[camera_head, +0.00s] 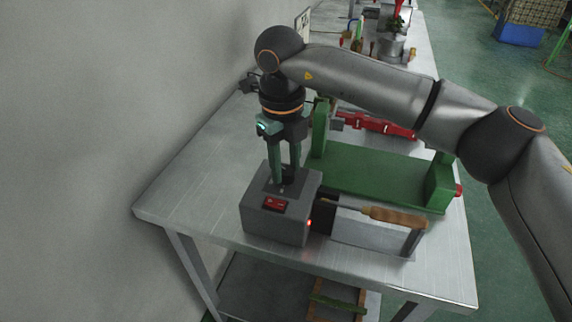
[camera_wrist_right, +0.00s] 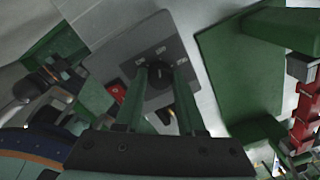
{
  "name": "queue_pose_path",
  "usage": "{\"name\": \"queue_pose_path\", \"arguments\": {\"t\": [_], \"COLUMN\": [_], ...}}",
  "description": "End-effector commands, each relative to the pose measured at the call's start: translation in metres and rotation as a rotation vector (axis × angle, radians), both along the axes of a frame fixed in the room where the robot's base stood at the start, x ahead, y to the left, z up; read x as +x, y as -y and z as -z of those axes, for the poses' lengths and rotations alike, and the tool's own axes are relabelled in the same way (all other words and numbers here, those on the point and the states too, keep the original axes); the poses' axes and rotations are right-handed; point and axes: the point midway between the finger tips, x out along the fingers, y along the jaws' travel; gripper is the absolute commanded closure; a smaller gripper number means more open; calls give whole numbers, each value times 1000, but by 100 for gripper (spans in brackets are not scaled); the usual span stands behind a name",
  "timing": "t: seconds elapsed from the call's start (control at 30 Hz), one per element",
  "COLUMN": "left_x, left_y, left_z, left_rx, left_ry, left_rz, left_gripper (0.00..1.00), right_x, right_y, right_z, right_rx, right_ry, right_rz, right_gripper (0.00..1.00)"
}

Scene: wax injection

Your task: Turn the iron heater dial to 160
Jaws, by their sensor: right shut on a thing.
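The dial's setting cannot be read. My left gripper is not in view.
An iron with a wooden handle (camera_head: 395,217) lies to the right of the heater. A green stand (camera_head: 375,172) is behind it, with a red tool (camera_head: 375,125) beyond. The table's left part (camera_head: 195,190) is clear, beside the wall.

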Motion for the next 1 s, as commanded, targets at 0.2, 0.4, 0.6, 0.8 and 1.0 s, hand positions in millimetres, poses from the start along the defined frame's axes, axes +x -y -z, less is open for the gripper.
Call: {"name": "queue_pose_path", "arguments": {"t": [0.2, 0.4, 0.6, 0.8, 1.0], "left_x": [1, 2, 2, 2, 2], "left_y": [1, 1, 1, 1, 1], "left_z": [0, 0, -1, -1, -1], "left_rx": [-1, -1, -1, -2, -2], "left_ry": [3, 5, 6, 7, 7], "left_rz": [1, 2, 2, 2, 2], "left_gripper": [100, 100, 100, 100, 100], "right_x": [1, 1, 1, 1, 1], "right_y": [0, 0, 0, 0, 0], "right_z": [-1, -1, -1, -2, -1], "right_rx": [-1, 0, 0, 0, 0], "right_ry": [3, 3, 3, 4, 3], "right_rz": [96, 136, 144, 144, 143], "right_gripper": [100, 100, 100, 100, 45]}}
